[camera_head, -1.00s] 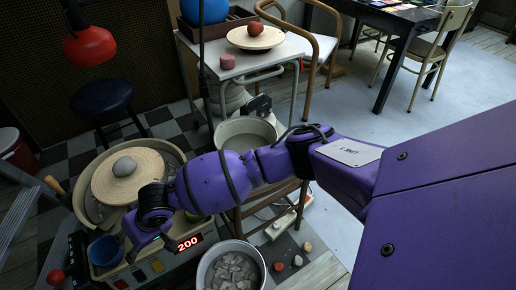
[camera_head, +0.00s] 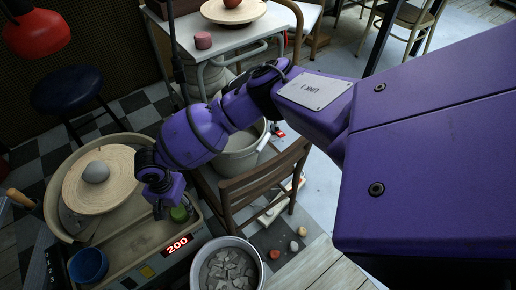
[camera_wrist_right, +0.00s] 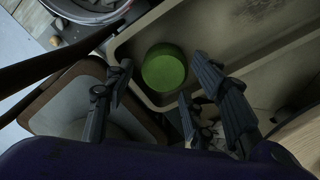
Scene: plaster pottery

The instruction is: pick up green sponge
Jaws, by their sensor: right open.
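The green sponge (camera_head: 179,214) is a small round green piece on the right corner of the pottery wheel's tray (camera_head: 140,250), close to the bucket. In the right wrist view the sponge (camera_wrist_right: 163,70) lies by the tray's inner corner. My right gripper (camera_head: 160,207) is just left of the sponge and above the tray in the head view. Its fingers (camera_wrist_right: 163,78) are spread open in the wrist view, with the sponge showing between and beyond the tips. Nothing is held, and contact cannot be told. My left gripper is not in view.
A grey lump (camera_head: 96,172) sits on the round wheel disc (camera_head: 108,190). A blue cup (camera_head: 88,265) stands at the tray's front left. A bucket of grey shards (camera_head: 228,268) is right of the tray. A wooden chair (camera_head: 262,180) stands close behind the bucket.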

